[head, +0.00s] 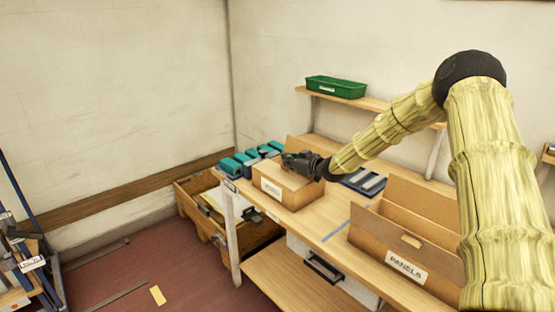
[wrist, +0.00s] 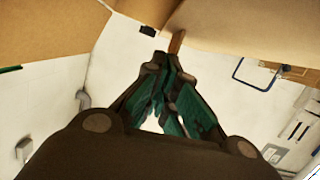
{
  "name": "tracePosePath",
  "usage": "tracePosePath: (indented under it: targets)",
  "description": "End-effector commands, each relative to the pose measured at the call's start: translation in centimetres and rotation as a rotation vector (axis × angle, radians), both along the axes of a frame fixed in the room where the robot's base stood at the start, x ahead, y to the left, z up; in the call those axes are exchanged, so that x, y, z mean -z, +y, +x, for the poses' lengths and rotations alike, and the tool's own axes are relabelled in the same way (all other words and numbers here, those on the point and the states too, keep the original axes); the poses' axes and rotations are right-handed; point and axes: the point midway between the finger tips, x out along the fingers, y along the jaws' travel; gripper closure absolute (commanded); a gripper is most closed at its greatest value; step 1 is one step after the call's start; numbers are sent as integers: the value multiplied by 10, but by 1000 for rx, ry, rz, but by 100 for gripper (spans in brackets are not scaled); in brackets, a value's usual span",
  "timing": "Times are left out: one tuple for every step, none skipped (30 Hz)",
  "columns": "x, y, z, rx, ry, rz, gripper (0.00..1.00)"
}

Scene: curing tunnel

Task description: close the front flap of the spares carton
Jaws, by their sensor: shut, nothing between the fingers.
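The smaller cardboard carton (head: 282,190) sits on the workbench and has a white label on its front, too small to read for sure. One flap (head: 296,147) stands up at its back. A cardboard panel seems to cover part of its top, but I cannot tell which flap it is. My gripper (head: 290,160) is over the carton's top, shut and empty. In the wrist view the gripper's fingertips (wrist: 165,62) are together, with cardboard (wrist: 45,28) at the upper left and more at the upper right. I cannot tell whether they touch it.
A larger open carton labelled PANELS (head: 385,250) stands at the right on the bench (head: 310,228). A blue tray (head: 365,183) lies behind, and teal-topped blue boxes (head: 243,160) stand left. A green bin (head: 336,87) is on the shelf. A wooden crate (head: 190,208) is beside the bench.

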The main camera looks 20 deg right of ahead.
Motion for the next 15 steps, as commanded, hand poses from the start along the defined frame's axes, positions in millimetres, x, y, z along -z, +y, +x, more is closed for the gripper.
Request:
tracePosePath:
  targets:
    - [0,-4,-1,4,0,0,100]
    - [1,-6,-2,5,-1,0,100]
    - [1,-8,-2,7,-1,0,100]
    - [2,-10,-3,8,-1,0,100]
    - [2,-11,-3,9,-1,0,100]
    - [2,-12,-4,11,-1,0,100]
    - [2,-13,-4,11,-1,0,100]
    - [3,-14,-4,12,-1,-1,100]
    - [3,-14,-4,12,-1,-1,100]
    - [3,-14,-4,12,-1,-1,100]
    - [3,-14,-4,12,-1,-1,100]
    - [3,-14,-4,12,-1,-1,100]
    - [3,-14,-4,12,-1,-1,100]
    - [3,-14,-4,12,-1,-1,100]
    - [3,-14,-4,12,-1,-1,100]
